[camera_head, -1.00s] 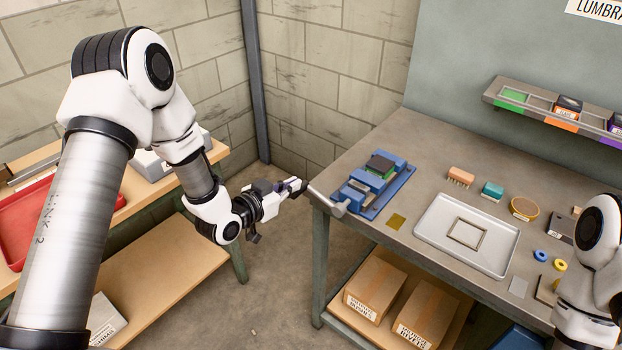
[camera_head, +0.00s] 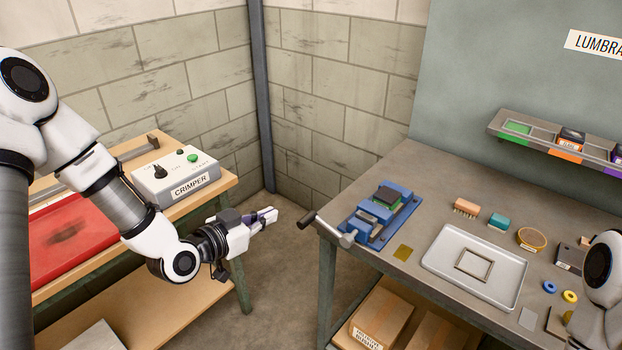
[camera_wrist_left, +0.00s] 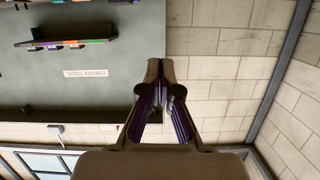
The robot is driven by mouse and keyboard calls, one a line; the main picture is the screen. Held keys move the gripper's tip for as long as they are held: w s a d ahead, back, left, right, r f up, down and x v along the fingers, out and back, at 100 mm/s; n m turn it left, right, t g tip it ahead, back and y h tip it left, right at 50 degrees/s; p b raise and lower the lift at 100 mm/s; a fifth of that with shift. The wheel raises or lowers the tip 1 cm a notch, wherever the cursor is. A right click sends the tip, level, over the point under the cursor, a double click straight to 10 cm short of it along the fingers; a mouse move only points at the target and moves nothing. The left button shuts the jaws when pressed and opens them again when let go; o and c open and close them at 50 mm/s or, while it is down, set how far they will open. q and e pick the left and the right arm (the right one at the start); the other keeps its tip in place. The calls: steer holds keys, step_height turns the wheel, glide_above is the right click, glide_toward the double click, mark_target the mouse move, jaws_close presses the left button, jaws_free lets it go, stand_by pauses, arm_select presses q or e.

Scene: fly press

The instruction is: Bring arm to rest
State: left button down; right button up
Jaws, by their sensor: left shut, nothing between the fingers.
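My left gripper (camera_head: 268,217) is shut and empty. In the head view it hangs in the air over the gap between the left wooden bench and the grey workbench, left of the blue press. In the left wrist view my left gripper (camera_wrist_left: 166,72) has its fingertips together, with the wall behind. The blue press (camera_head: 381,213) stands at the left end of the grey workbench, and its dark-tipped lever handle (camera_head: 325,228) sticks out past the bench's left edge. My right arm shows only in part at the right edge; its gripper is out of view.
The grey workbench (camera_head: 430,175) holds a white tray (camera_head: 437,262) with a square frame (camera_head: 473,264), brushes and small rings. A crimper box (camera_head: 176,180) and a red mat (camera_head: 75,245) are on the left bench. Cardboard boxes (camera_head: 381,312) sit below the workbench. Free floor lies between the benches.

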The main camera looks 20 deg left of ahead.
arm_select(q)
steer(key=s+d+f+g, duration=0.2)
steer(key=s+f+g, duration=0.15)
steer(key=f, duration=0.45)
steer(key=s+d+f+m+g+y, duration=0.1)
steer(key=s+d+f+g, duration=0.1)
steer(key=s+f, duration=0.4)
steer(key=s+d+f+g, duration=0.2)
steer(key=s+f+g, duration=0.15)
steer(key=f, duration=0.55)
steer(key=s+a+f+n+g+y, duration=0.1)
steer(key=s+f+n+g+y, duration=0.1)
steer(key=s, duration=0.5)
steer(key=s+a+f+n+g+y, duration=0.2)
steer(key=s+f+n+g, duration=0.1)
steer(key=s, duration=0.5)
step_height(320, 180, down, 2)
steer(key=shift+s+n, duration=0.15)
steer(key=shift+n, duration=0.35)
